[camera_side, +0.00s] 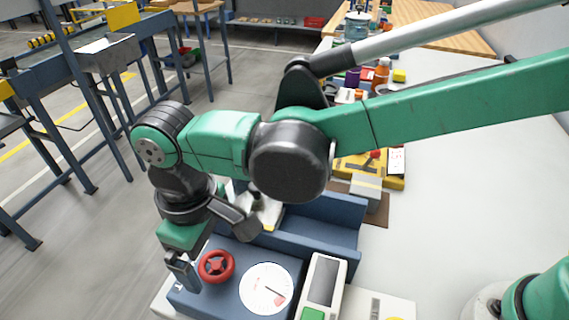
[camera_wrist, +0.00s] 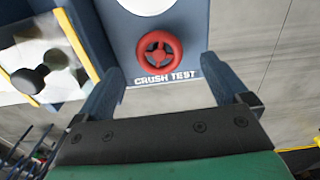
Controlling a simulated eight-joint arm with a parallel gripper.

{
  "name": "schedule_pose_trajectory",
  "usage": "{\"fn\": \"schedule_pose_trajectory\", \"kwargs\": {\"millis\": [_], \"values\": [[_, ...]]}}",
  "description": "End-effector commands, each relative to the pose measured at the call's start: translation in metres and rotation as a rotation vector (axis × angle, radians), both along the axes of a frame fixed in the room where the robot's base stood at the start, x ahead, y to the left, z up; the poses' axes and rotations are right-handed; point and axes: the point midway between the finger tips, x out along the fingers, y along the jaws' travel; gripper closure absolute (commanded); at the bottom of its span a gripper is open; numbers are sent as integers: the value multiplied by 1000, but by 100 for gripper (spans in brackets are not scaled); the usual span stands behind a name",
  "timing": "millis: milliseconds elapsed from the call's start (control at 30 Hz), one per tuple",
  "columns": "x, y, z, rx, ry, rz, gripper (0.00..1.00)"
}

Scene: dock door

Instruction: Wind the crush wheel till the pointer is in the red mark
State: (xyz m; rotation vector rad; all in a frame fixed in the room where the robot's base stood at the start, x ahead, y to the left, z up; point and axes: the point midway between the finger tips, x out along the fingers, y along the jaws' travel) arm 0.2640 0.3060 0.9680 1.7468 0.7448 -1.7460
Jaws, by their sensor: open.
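The red crush wheel (camera_side: 216,266) is a spoked handwheel on top of the blue test machine (camera_side: 225,290). A white round dial (camera_side: 262,283) sits to its right, with a small reddish patch and a thin line at its lower right; I cannot tell the pointer from the mark. My gripper (camera_side: 182,272) is open and empty, pointing down just left of the wheel. In the wrist view the wheel (camera_wrist: 160,58) appears between the fingertips of my gripper (camera_wrist: 162,65), apart from both, above the words CRUSH TEST. The dial (camera_wrist: 145,5) is cut off at the top edge.
A grey box with a screen and a green button (camera_side: 322,285) stands right of the dial. A pale plate (camera_wrist: 40,65) with a dark knobbed part lies beside the machine. A yellow device (camera_side: 365,168) and bottles stand farther back.

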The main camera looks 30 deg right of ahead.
Motion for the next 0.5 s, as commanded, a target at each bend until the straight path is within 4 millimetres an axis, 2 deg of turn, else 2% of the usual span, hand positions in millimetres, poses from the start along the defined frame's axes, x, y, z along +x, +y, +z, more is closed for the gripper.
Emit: {"fn": "schedule_pose_trajectory", "kwargs": {"millis": [100,200,500], "values": [[0,0,17,0,0,0,6],[0,0,26,0,0,0,6],[0,0,29,0,0,0,6]]}}
